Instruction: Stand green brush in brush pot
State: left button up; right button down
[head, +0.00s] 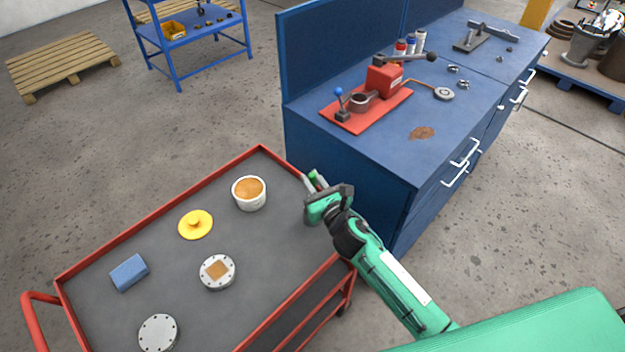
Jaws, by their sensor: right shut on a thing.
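My right gripper (314,184) is over the right edge of the red-rimmed cart, near its far right corner. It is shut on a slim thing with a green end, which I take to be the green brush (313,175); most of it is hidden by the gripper. A white round pot (249,205) with an orange-brown inside stands upright on the cart, left of the gripper and apart from it. I cannot tell for sure whether it is the brush pot. My left gripper is not in view.
On the cart's grey top (150,240) are a yellow knobbed disc (195,224), a blue block (129,272) and two grey flanges (217,272) (158,334). A blue workbench (345,160) stands close behind the gripper, bearing a red fixture (383,80). Bare cart top lies between pot and gripper.

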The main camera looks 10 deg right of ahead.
jog(key=shift+f+b, duration=2)
jog(key=shift+f, duration=0.6)
jog(key=c, duration=1.2)
grip_release()
jog(key=shift+c, duration=0.2)
jog(key=b+v, duration=0.3)
jog(key=v, duration=1)
jog(key=shift+s, duration=0.35)
jog(key=shift+d, duration=0.2)
